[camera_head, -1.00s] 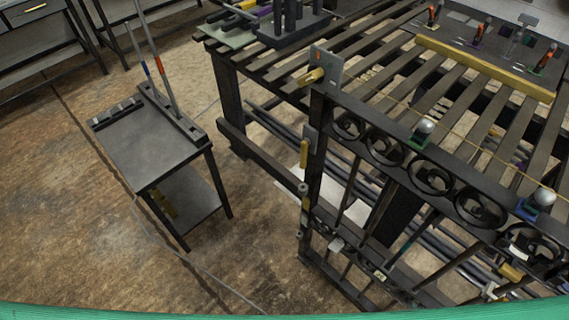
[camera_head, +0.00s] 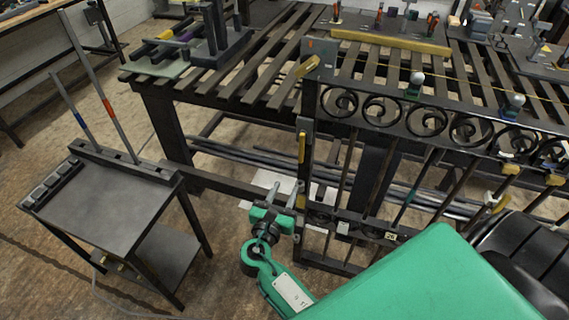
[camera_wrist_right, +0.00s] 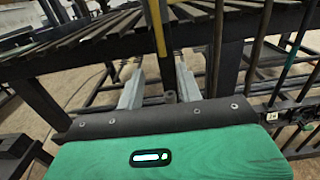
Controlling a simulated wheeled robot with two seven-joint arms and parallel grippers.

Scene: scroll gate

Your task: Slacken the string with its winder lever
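A thin yellow string (camera_head: 462,80) runs along the top of the dark scroll gate (camera_head: 400,116). At its left end a grey plate (camera_head: 321,54) on the gate's corner post carries a short yellow lever (camera_head: 306,66), likely the winder lever. My right gripper (camera_head: 284,190) is open and empty beside the lower part of that post, well below the lever. In the right wrist view the two grey fingers (camera_wrist_right: 160,90) are spread, and a dark post with a yellow strip (camera_wrist_right: 157,28) shows beyond them. My left gripper is not in view.
Silver balls on a green mount (camera_head: 414,84) and a blue mount (camera_head: 514,106) stand along the gate's top. A slatted table (camera_head: 262,62) is behind the gate. A small dark cart (camera_head: 108,206) with upright rods stands at left.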

